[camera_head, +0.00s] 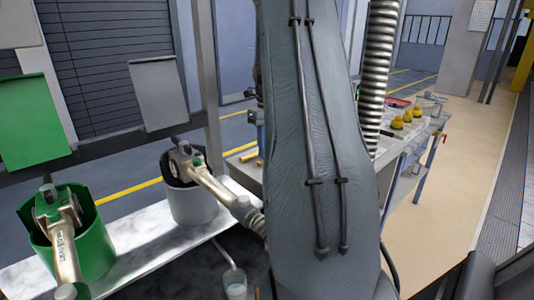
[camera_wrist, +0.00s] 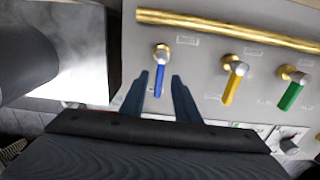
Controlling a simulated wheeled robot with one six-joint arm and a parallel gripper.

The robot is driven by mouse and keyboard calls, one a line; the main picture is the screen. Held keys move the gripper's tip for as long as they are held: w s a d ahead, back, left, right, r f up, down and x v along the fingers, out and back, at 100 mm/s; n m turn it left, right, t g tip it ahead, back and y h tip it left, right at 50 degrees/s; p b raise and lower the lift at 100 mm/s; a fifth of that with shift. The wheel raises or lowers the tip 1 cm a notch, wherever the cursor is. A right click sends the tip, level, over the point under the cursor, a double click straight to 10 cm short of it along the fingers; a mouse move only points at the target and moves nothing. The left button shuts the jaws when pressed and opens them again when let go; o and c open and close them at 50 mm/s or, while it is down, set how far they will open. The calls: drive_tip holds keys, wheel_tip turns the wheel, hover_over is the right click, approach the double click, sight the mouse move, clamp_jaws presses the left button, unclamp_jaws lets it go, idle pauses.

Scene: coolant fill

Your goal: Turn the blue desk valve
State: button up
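The blue desk valve (camera_wrist: 160,76) shows in the wrist view as a blue lever hanging down from a round metal fitting on a grey panel. My gripper (camera_wrist: 159,82) is open, with one dark finger on each side of the blue lever. The fingers and lever look apart in the picture, with small gaps at both sides. I cannot tell how deep the lever sits between them. In the head view my arm covers the middle, and neither the blue valve nor my gripper can be made out.
A yellow lever (camera_wrist: 232,82) and a green lever (camera_wrist: 291,92) are right of the blue one. A brass pipe (camera_wrist: 230,28) runs above them. In the head view, a green container (camera_head: 95,240) and a grey container (camera_head: 192,205) stand on a white bench, with a cup (camera_head: 235,284) nearby.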

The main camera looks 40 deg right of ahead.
drive_tip(key=shift+r+b, duration=0.55)
drive_tip(key=shift+r, duration=2.25)
